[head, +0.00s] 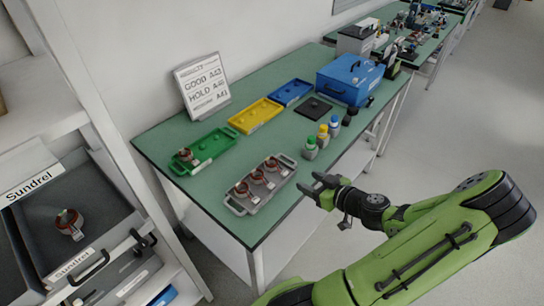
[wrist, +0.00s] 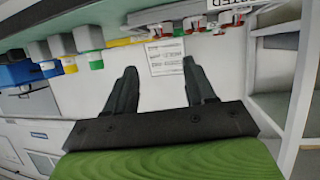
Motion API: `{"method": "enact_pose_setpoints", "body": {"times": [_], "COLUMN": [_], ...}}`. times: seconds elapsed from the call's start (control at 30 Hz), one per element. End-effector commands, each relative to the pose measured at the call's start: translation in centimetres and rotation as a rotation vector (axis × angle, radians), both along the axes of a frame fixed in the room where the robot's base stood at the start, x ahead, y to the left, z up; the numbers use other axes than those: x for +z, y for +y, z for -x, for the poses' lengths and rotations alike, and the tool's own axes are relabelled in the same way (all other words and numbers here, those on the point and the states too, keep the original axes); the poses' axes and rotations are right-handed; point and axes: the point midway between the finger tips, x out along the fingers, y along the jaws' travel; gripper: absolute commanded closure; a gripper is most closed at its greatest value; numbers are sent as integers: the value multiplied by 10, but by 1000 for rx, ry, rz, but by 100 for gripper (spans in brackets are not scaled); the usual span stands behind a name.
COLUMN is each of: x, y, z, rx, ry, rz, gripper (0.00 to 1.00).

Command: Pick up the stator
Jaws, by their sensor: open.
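Stators with reddish-brown windings show in the head view. Three stators (head: 257,176) sit in a row in a grey tray (head: 252,204) near the table's front edge. Another stator (head: 186,155) is in the green tray (head: 212,147), and one more stator (head: 69,222) lies in a dark drawer of the left shelf. My gripper (head: 314,185) is open and empty, beside the table's front edge, right of the grey tray and apart from it. In the wrist view the gripper's fingers (wrist: 160,68) are spread with nothing between them; reddish stators show partly at the top.
The green table (head: 225,212) also holds a yellow tray (head: 255,115), a blue tray (head: 290,92), a blue toolbox (head: 350,78), a sign (head: 202,85) and several capped bottles (head: 322,137) near my gripper. The shelf (head: 75,110) stands at left. Floor at right is clear.

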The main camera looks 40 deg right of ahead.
Motion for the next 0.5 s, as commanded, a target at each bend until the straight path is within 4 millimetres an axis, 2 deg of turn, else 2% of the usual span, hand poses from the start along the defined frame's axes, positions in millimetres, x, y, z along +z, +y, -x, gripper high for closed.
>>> {"method": "enact_pose_setpoints", "body": {"times": [0.3, 0.5], "x": [-29, -40], "y": [-5, -8], "z": [-71, -96], "rx": [8, 5], "ry": [-1, 1], "rz": [-2, -2], "gripper": [45, 45]}}
